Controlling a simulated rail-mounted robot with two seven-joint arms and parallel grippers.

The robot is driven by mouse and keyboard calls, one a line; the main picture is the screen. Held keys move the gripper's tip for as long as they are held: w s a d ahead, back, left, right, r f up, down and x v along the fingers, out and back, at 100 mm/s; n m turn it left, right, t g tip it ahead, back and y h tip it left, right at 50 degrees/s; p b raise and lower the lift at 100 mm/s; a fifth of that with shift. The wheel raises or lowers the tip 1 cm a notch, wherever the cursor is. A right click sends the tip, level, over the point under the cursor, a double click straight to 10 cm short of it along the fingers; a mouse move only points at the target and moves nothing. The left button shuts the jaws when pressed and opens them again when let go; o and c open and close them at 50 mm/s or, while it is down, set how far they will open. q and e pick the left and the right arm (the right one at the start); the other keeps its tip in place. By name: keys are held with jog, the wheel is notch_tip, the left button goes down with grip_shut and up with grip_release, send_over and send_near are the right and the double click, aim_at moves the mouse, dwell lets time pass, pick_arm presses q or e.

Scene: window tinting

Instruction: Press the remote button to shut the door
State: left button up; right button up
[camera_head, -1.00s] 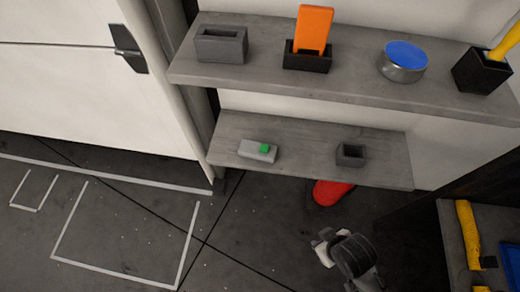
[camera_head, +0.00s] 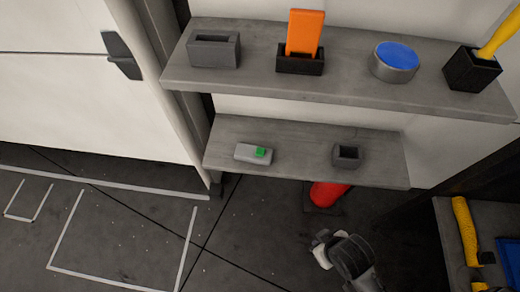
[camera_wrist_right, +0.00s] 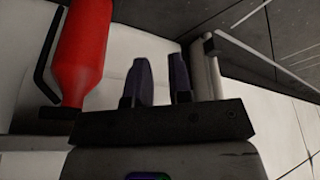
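The remote is a small light grey box with a green button (camera_head: 260,152), lying on the left part of the lower shelf (camera_head: 305,170) in the head view. A white door-like panel (camera_head: 80,110) with a dark handle (camera_head: 122,55) stands at the left. My right gripper (camera_head: 322,246) is at the bottom of the head view, below and to the right of the remote and apart from it. In the right wrist view its two dark fingers (camera_wrist_right: 160,82) stand apart with nothing between them. The remote is not in the right wrist view. My left gripper is not in view.
The upper shelf (camera_head: 350,88) holds a grey holder (camera_head: 213,50), an orange tool (camera_head: 305,33) in a black holder, a blue-topped tin (camera_head: 396,60) and a black holder (camera_head: 470,72). An empty dark holder (camera_head: 347,156) shares the lower shelf. A red cylinder (camera_wrist_right: 82,50) stands below.

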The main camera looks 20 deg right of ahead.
jog(key=shift+d, duration=0.15)
grip_shut()
dwell(1.1)
